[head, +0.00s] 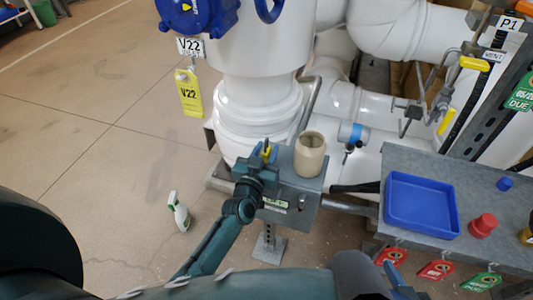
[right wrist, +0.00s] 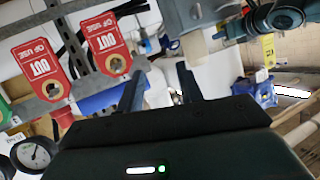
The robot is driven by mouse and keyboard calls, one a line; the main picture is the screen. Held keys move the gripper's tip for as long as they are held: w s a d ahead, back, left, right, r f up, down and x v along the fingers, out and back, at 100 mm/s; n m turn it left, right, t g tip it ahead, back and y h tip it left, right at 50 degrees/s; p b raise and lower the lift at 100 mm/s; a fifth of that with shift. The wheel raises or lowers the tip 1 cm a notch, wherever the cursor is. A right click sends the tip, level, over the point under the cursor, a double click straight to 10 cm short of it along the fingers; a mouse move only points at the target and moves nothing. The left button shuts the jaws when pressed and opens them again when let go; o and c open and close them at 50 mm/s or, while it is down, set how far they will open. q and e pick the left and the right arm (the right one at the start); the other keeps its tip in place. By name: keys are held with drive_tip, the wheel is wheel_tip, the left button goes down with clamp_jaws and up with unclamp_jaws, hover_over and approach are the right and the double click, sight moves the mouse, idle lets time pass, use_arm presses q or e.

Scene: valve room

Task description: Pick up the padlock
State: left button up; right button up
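A small yellow thing (head: 267,152), which may be the padlock, is at the fingertips of my left gripper (head: 265,158), over the grey box stand (head: 290,205). The fingers hide most of it, and I cannot tell whether they are closed on it. My left gripper also shows at the top right of the right wrist view (right wrist: 228,33). My right gripper (right wrist: 160,85) is open with nothing between its fingers. In the head view only a part of it shows at the bottom edge.
A beige cup (head: 310,154) stands on the box beside my left gripper. A blue tray (head: 421,204), red knob (head: 482,225) and blue cap (head: 505,183) are on the grey bench (head: 400,160). Red tags (head: 436,270) hang from its front edge. A spray bottle (head: 179,213) stands on the floor.

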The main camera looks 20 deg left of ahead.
use_arm(q)
clamp_jaws()
use_arm(e)
drive_tip(key=shift+w, duration=0.1)
use_arm(q)
drive_tip(key=shift+r, duration=0.15)
use_arm(e)
drive_tip(key=shift+r, duration=0.15)
